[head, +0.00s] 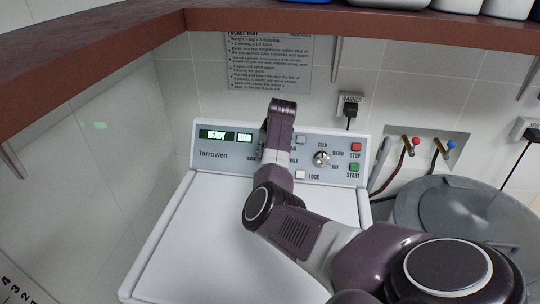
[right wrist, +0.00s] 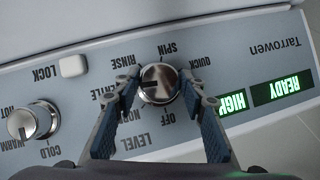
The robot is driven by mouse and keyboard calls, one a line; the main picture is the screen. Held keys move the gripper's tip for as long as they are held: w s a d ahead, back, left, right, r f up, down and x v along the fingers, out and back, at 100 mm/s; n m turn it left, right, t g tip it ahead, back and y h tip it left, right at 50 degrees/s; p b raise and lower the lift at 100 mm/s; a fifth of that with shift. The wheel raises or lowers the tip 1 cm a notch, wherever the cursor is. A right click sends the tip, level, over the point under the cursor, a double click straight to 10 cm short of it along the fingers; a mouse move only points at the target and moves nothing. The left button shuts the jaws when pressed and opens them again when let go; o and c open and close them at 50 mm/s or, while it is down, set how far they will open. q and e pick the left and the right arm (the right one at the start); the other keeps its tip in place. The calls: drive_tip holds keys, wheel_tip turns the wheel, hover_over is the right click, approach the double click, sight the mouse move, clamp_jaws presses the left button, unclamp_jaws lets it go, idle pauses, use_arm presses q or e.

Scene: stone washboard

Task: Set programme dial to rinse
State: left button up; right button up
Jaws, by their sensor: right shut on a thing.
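The programme dial (right wrist: 159,88) is a round metal knob on the grey control panel (head: 212,170) of the white washer. In the right wrist view the panel appears upside down, with SPIN, RINSE, QUICK, NORMAL and OFF printed around the knob. The dial's dark pointer mark faces picture left, roughly toward the partly covered GENTLE label; its exact setting is hard to tell. My right gripper (right wrist: 160,82) is shut on the dial, one finger on each side. In the head view my right arm hides the dial. My left gripper is not in view.
A temperature knob (head: 321,158), a red STOP button (head: 356,147) and a green START button (head: 354,167) are right of the arm. The display (head: 225,135) reads READY and HIGH. A brown shelf (head: 130,32) overhangs the washer; a round grey lid (head: 465,215) is at right.

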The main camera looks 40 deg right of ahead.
drive_tip(key=shift+s+m+t+p, duration=0.1)
drive_tip(key=shift+m+t+p, duration=0.45)
drive_tip(key=shift+m, duration=0.35)
drive_tip(key=shift+m+t+p, duration=0.55)
drive_tip(key=shift+m+t, duration=0.1)
drive_tip(key=shift+m, duration=0.35)
drive_tip(key=shift+s+f+m+t, duration=0.15)
drive_tip(key=shift+m+t, duration=0.55)
drive_tip(key=shift+m, duration=0.4)
drive_tip(key=shift+m+t+p, duration=0.4)
drive_tip(key=shift+m+t, duration=0.3)
drive_tip(key=shift+m, duration=0.6)
drive_tip(key=shift+f, duration=0.1)
drive_tip(key=o, duration=1.2)
drive_tip(key=shift+c, duration=0.2)
